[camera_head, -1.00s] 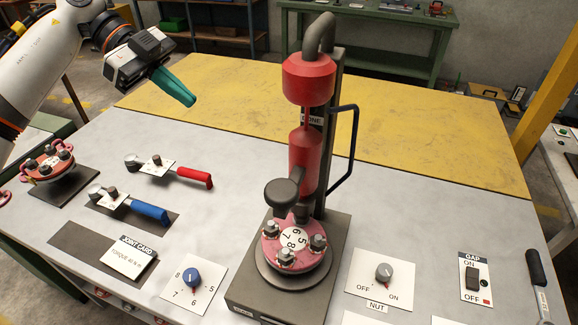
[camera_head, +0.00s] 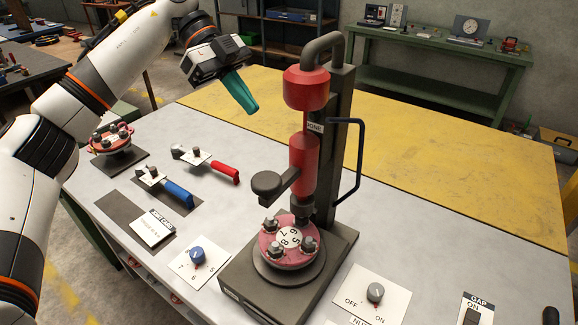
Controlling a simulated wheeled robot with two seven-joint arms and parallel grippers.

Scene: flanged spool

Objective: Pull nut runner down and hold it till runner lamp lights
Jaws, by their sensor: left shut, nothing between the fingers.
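The red nut runner (camera_head: 303,165) hangs on a dark column above a pink flanged spool (camera_head: 270,245) with several bolts and a numbered white disc. A dark round knob (camera_head: 267,183) sticks out from the runner on an arm. A dark blue bar handle (camera_head: 359,160) is on the column's right side. My left gripper (camera_head: 252,108), with teal fingers, is shut and empty. It is in the air to the left of the runner's upper red body and apart from it. I cannot make out a runner lamp. My right gripper is not in view.
Red-handled (camera_head: 225,172) and blue-handled (camera_head: 178,194) clamps lie at left, near a second flanged piece (camera_head: 110,138). A blue dial (camera_head: 197,256), a nut switch (camera_head: 375,292) and a gap switch (camera_head: 472,314) are in front. The yellow bench area (camera_head: 440,180) behind is clear.

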